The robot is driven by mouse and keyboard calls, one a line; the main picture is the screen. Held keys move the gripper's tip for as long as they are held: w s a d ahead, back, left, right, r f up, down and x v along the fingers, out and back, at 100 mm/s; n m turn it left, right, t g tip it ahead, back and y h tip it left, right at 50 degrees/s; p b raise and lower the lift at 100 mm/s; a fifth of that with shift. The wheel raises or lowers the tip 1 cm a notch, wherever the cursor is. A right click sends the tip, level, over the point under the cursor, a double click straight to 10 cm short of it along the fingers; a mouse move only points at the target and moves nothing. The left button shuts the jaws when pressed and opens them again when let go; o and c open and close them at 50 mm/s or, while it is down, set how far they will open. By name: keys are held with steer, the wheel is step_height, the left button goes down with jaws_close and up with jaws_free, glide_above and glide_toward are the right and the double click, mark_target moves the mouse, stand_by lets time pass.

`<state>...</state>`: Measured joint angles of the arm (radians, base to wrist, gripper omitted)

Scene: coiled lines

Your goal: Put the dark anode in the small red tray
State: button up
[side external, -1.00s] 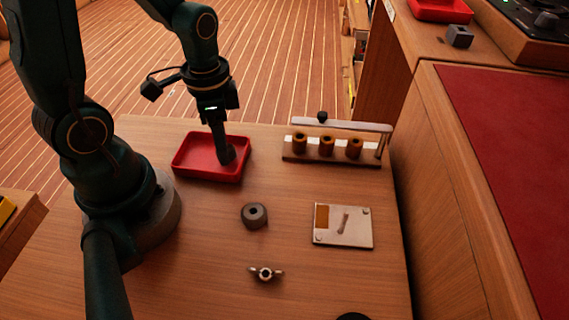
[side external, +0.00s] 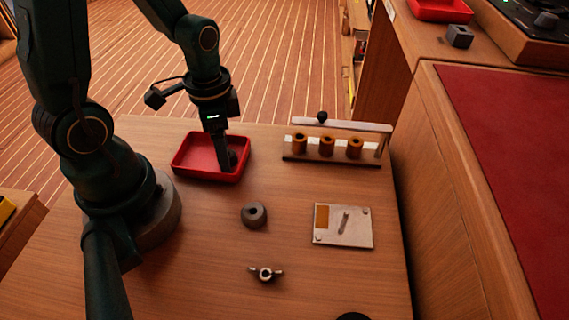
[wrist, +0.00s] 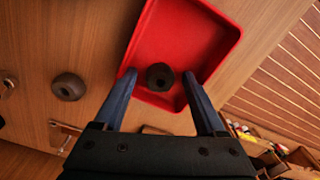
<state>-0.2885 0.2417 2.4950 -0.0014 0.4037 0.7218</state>
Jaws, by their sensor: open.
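The small red tray (side external: 190,165) lies near the table's back edge. The dark anode (side external: 233,157), a short round piece with a hole, sits inside it by the right wall. In the wrist view, the dark anode (wrist: 160,76) rests on the floor of the red tray (wrist: 195,30), between my spread fingers. My gripper (side external: 228,168) reaches down into the tray. The wrist view shows my gripper (wrist: 160,78) open, with a gap on each side of the anode. In the side view the fingers partly hide the anode.
A lighter grey ring (side external: 254,215) lies on the table in front of the tray. A wing nut (side external: 266,273) and a metal plate (side external: 342,226) lie nearer. A rack with brown cylinders (side external: 327,146) stands to the right. Bare table separates these.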

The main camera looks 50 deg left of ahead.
steer(key=s+d+r+n+t, duration=0.1)
steer(key=d+r+n+t, duration=0.1)
steer(key=r, duration=0.5)
steer(key=s+d+r+n+t, duration=0.1)
steer(key=d+r+n+t, duration=0.2)
steer(key=r, duration=0.5)
steer(key=shift+t, duration=0.3)
